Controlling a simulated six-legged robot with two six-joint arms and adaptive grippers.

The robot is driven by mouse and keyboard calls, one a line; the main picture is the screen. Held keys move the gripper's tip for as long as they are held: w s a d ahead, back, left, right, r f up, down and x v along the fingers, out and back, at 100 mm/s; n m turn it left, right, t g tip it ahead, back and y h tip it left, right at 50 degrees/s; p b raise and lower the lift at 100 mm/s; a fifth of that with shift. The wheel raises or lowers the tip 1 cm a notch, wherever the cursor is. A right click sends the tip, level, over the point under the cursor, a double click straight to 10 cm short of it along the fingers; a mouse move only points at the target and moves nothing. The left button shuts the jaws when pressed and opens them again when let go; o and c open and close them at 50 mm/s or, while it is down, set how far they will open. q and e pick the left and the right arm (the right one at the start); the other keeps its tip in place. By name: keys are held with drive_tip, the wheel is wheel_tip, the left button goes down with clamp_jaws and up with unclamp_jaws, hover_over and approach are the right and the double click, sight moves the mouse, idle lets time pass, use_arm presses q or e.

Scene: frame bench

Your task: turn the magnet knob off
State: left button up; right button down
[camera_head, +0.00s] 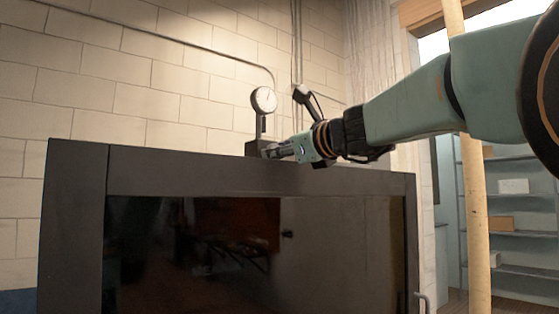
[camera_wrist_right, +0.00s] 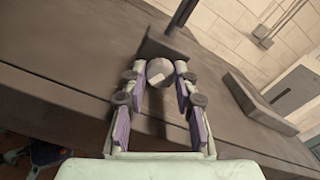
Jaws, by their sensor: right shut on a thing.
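The magnet base (camera_head: 253,148) of a dial gauge stands on top of a dark cabinet; its round dial (camera_head: 264,99) sits on a post above it. In the right wrist view the dark base (camera_wrist_right: 168,48) carries a round grey knob (camera_wrist_right: 160,72) on its near face. My right gripper (camera_head: 272,151) reaches in from the right at the base. In the wrist view the right gripper (camera_wrist_right: 161,80) has its fingertips on either side of the knob, shut on it. The head view hides the knob behind the fingers. My left gripper is not in view.
The dark cabinet (camera_head: 75,200) with a glossy front panel fills the lower middle. A pale upright pole (camera_head: 474,230) and shelves (camera_head: 515,243) stand at the right.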

drive_tip(key=shift+f, duration=0.1)
drive_tip(key=c, duration=1)
unclamp_jaws()
